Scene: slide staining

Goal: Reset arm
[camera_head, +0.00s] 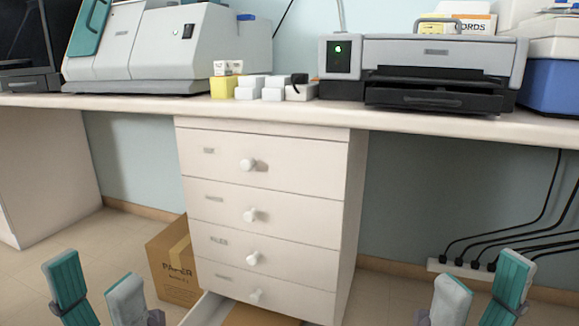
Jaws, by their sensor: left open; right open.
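My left gripper (98,292) is at the bottom left of the head view, its two teal and grey fingers spread apart with nothing between them. My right gripper (479,292) is at the bottom right, also open and empty. Both are low in front of the bench, away from its top, and touch nothing that I can see. The arms behind the fingers are out of view.
A white drawer cabinet (265,190) stands under the bench top (300,115), its lowest part pulled out. A cardboard box (170,262) is beside it. A grey printer (440,65), a large white machine (150,50) and small boxes (250,86) stand above. Cables reach a power strip (480,272).

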